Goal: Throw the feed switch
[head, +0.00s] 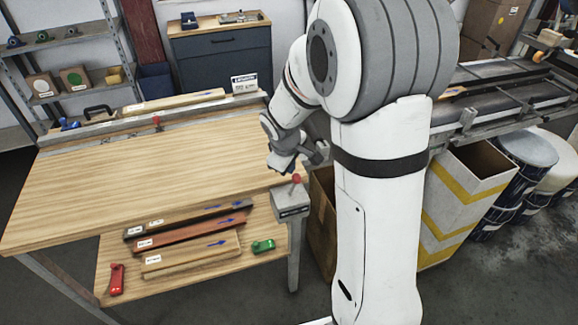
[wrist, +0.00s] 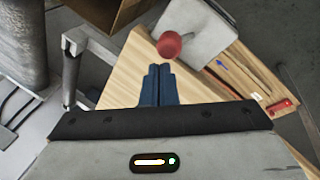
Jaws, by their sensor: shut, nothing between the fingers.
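The feed switch is a grey box (head: 291,207) with a red ball knob (head: 296,178) on top, at the right front corner of the wooden bench (head: 130,180). In the wrist view the red knob (wrist: 169,45) stands over the pale grey box face (wrist: 205,28), just beyond my fingertips. My gripper (head: 290,168) is beside the knob at the bench corner. In the wrist view my gripper's dark blue fingers (wrist: 159,68) are together with nothing between them. They look apart from the knob, though the depth of the gap is hard to judge.
A shelf below the bench holds several labelled strips (head: 190,232), a red tool (head: 116,279) and a green tool (head: 263,246). A conveyor (head: 510,95) runs at the right. A yellow-striped bin (head: 462,195) and drums (head: 510,180) stand below it. The bench top is mostly clear.

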